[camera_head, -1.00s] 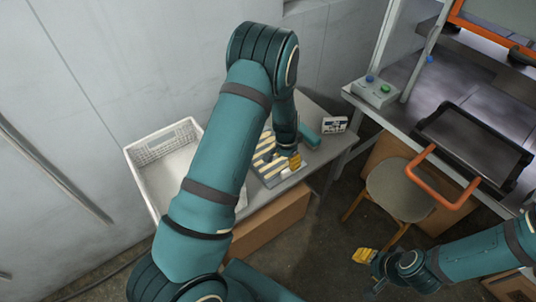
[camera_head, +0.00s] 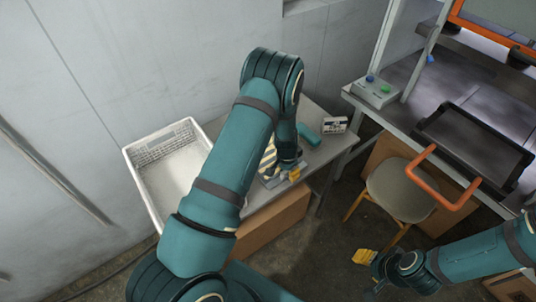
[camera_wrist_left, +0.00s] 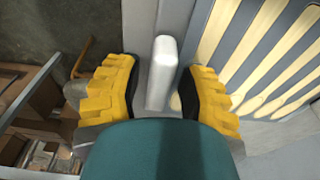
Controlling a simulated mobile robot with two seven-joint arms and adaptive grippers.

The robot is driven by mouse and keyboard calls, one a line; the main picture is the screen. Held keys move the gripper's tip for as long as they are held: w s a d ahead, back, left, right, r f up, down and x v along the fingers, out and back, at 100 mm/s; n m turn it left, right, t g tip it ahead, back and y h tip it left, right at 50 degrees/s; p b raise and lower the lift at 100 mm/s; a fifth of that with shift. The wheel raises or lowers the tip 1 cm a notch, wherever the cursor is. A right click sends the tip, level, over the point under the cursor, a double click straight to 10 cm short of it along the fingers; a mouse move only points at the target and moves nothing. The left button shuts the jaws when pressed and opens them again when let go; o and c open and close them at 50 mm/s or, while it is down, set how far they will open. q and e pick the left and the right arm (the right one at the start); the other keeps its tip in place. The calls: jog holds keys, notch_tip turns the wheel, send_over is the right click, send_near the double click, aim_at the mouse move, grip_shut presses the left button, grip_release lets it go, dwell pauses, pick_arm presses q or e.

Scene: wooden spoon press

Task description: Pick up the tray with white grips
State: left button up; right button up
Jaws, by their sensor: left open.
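The grey tray (camera_wrist_left: 240,42) holds several pale wooden spoons in slots, seen at the right of the left wrist view. A white grip (camera_wrist_left: 162,72) sticks out on its near side. My left gripper (camera_wrist_left: 164,95) is open, with one yellow finger on each side of the grip; I cannot tell whether they touch it. In the head view my left arm hides much of the tray, and the left gripper (camera_head: 287,175) is at its right side. My right gripper (camera_head: 365,257) hangs over the floor at lower right, away from the tray.
A white basket (camera_head: 150,150) stands left of the tray. A chair (camera_head: 402,190) and a workbench with a black tray (camera_head: 425,137) are at right.

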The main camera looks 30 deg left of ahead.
pick_arm(q)
grip_shut()
jog(key=shift+r, duration=0.1)
